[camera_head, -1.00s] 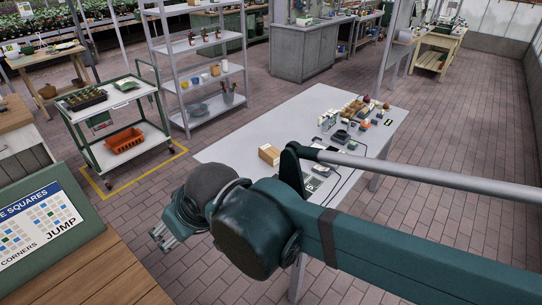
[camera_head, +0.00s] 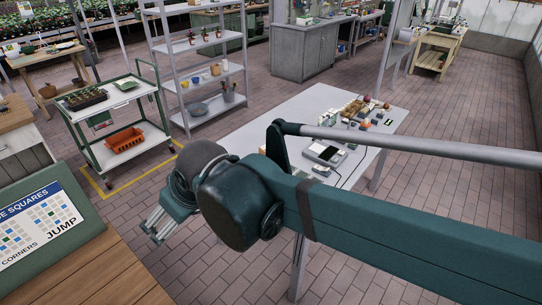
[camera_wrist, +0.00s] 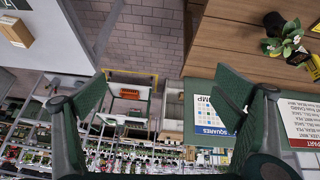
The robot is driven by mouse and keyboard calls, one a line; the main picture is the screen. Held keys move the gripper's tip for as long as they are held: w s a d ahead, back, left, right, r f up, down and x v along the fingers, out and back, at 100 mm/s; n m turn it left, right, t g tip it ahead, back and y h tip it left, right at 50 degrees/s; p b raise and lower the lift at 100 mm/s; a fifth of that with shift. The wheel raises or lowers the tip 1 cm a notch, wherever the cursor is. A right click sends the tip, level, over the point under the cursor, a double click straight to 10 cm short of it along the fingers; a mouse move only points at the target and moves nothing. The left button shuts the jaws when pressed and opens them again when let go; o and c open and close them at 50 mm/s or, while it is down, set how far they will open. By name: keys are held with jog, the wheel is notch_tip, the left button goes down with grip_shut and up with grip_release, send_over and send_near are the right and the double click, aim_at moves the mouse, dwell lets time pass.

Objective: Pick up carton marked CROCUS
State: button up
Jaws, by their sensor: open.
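A brown carton (camera_wrist: 15,31) lies on the white-grey table at the top left corner of the wrist view. Its marking is too small to read, so I cannot tell if it says CROCUS. In the head view my arm hides most or all of the carton. My gripper (camera_head: 157,226) is left of the table in the head view, well apart from the carton. In the wrist view my gripper (camera_wrist: 161,72) has its two fingers spread wide with nothing between them.
The grey table (camera_head: 232,140) carries several small items and a device (camera_head: 325,153) to the right. A green trolley (camera_head: 118,140) with an orange crate (camera_head: 125,139) stands at left. A wooden counter with a board (camera_head: 40,225) is at front left. Brick floor lies between.

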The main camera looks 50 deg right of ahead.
jog(key=w+d+r+n+g+h, duration=0.1)
jog(key=w+d+r+n+g, duration=0.2)
jog(key=w+d, duration=0.95)
jog(key=n+g+p, duration=0.3)
jog(key=n+g, duration=0.1)
jog(key=n, duration=0.8)
send_over(271, 150)
jog(key=a, duration=0.1)
jog(key=f, duration=2.4)
jog(key=shift+w+a, duration=0.1)
jog(key=shift+w, duration=0.1)
jog(key=shift+d+f, duration=0.1)
jog(key=shift+d, duration=0.1)
jog(key=shift+f, duration=0.1)
jog(key=shift+s+d+f, duration=0.1)
jog(key=shift+d+f, duration=0.05)
jog(key=shift+f, duration=1.05)
